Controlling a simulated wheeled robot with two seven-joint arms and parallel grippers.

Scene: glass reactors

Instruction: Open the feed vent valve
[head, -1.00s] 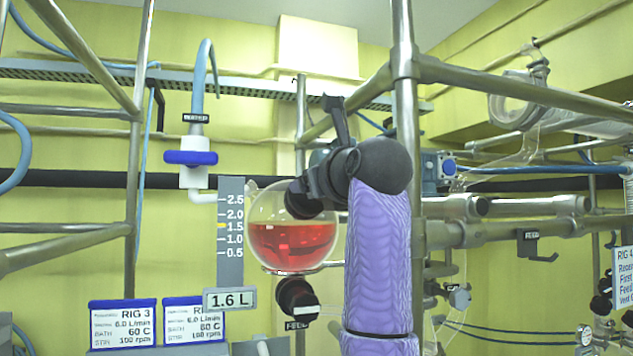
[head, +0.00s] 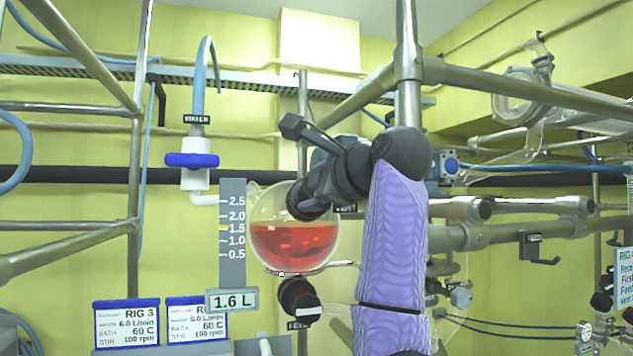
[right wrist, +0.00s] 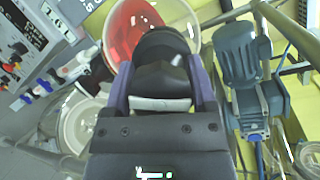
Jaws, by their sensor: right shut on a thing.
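The feed vessel (head: 292,245) is a round glass flask partly filled with red liquid. A partly covered vent label (head: 347,209) shows beside its upper right. My right gripper (head: 308,198) reaches in front of the flask's upper part and is shut on a dark rounded knob, which I take as the vent valve's. In the right wrist view the dark knob (right wrist: 163,45) sits between the fingers, with a pale bar (right wrist: 160,103) nearer the palm. The valve's opening state is hidden. My left gripper is not in view.
A black feed valve (head: 299,297) sits below the flask. A level scale (head: 232,235) and a 1.6 L display (head: 232,301) stand left of it. A blue-handled water valve (head: 192,160) hangs farther left. A metal post (head: 407,80) rises close behind my right arm.

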